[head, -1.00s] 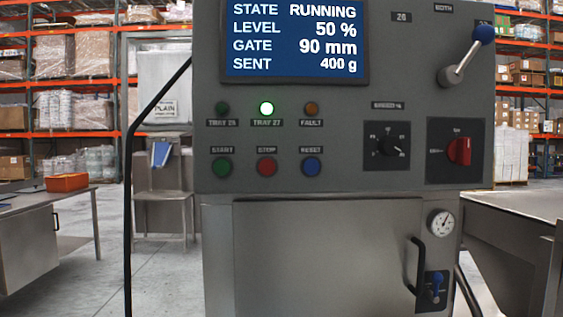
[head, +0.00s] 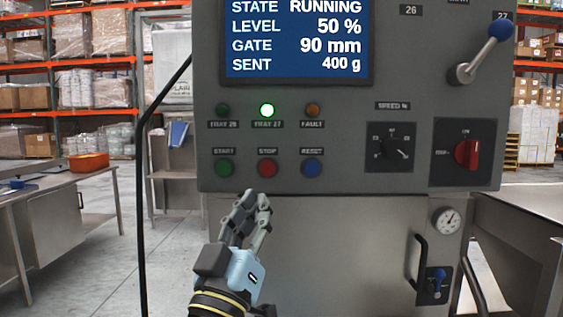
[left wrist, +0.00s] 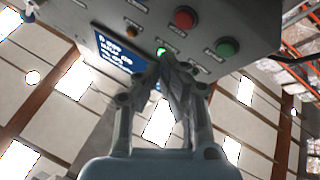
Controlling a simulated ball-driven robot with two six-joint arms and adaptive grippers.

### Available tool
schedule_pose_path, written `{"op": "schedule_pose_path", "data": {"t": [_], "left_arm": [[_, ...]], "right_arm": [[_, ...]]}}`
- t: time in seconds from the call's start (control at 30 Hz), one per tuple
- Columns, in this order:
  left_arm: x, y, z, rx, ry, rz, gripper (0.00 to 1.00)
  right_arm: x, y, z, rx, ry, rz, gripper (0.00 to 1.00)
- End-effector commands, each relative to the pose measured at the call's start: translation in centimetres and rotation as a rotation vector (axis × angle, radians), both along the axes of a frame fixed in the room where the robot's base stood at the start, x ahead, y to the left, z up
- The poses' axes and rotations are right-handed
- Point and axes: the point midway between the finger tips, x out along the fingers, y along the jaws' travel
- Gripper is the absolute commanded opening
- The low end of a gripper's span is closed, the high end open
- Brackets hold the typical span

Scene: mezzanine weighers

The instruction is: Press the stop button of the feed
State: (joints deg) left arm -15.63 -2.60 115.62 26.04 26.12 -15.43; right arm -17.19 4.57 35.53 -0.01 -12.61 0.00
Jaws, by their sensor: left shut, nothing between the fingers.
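The red stop button (head: 267,168) sits on the grey control panel (head: 340,150), between the green start button (head: 224,168) and the blue reset button (head: 312,168). My left gripper (head: 254,198) is shut and empty, with its fingertips a little below the stop button in the head view. In the left wrist view my shut fingers (left wrist: 165,72) point towards the panel, with the stop button (left wrist: 185,18) and start button (left wrist: 228,46) beyond them. I see no contact with a button. The screen (head: 297,38) reads RUNNING. My right gripper is not in view.
A lit green lamp (head: 267,110) is above the stop button. A lever (head: 480,55), a speed knob (head: 391,150) and a red rotary switch (head: 467,154) are to the right. A black cable (head: 143,200) hangs on the left. A steel table (head: 60,180) stands further left.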

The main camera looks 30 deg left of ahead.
Motion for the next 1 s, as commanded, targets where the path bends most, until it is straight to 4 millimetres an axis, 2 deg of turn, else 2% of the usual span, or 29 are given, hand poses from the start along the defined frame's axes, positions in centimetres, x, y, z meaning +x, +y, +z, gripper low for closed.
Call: {"op": "schedule_pose_path", "data": {"t": [0.03, 0.2, 0.67, 0.83, 1.0], "left_arm": [[-0.3, 0.0, 1.7, -0.007, -0.024, 0.001, 0.00], [-0.7, 0.0, 4.3, -0.018, -0.056, 0.005, 0.00], [-0.5, 0.1, 4.3, -0.019, -0.054, 0.004, 0.00], [0.7, 0.8, 4.4, -0.015, -0.054, 0.003, 0.00], [2.8, 2.1, 4.4, -0.016, -0.056, 0.004, 0.00]], "right_arm": [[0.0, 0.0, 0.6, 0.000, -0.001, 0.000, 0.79], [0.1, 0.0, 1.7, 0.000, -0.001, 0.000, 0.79], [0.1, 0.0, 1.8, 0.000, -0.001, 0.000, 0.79], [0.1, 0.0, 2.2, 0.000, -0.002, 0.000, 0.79], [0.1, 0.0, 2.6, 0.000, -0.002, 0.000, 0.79]]}}
